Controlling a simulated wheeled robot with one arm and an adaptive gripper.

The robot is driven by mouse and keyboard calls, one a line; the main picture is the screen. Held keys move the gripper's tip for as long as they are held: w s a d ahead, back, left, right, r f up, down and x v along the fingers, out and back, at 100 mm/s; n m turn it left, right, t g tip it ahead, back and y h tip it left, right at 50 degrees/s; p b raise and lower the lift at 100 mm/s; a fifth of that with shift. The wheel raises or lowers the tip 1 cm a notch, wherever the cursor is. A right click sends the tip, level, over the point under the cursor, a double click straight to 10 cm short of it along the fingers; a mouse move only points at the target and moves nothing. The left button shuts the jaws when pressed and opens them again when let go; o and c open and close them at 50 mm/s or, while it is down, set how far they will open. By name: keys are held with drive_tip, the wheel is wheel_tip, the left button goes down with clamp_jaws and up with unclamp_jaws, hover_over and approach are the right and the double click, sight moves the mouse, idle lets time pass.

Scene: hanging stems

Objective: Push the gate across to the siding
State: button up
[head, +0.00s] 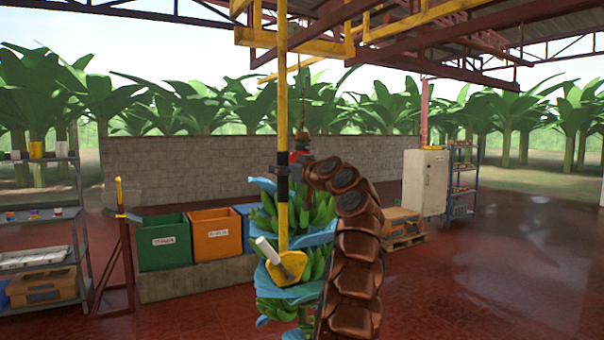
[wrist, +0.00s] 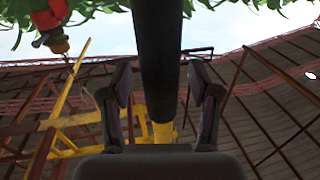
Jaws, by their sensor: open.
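A yellow pole (head: 282,90) with a black grip section (head: 282,185) hangs from the yellow overhead rail work (head: 292,42), where the gate appears to be; I cannot make out which rail piece is the gate. My gripper (head: 291,172) is at the black section, at the end of my curved brown arm. In the wrist view my gripper (wrist: 160,100) is open, with the black section (wrist: 160,50) between its two fingers. I cannot tell whether they touch it. The pole's yellow part (wrist: 163,132) shows beyond. The siding is not clearly distinguishable.
A banana stem (head: 318,215) with blue pads hangs close behind the pole. A yellow plate (head: 288,268) with a pale handle is at the pole's lower end. Green (head: 164,242) and orange (head: 215,236) bins stand left, a pallet (head: 403,238) right. The right floor is clear.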

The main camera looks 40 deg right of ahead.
drive_tip(key=s+d, duration=0.1)
drive_tip(key=s, duration=1)
drive_tip(key=shift+d, duration=0.1)
idle(0.4)
drive_tip(key=shift+f, duration=0.1)
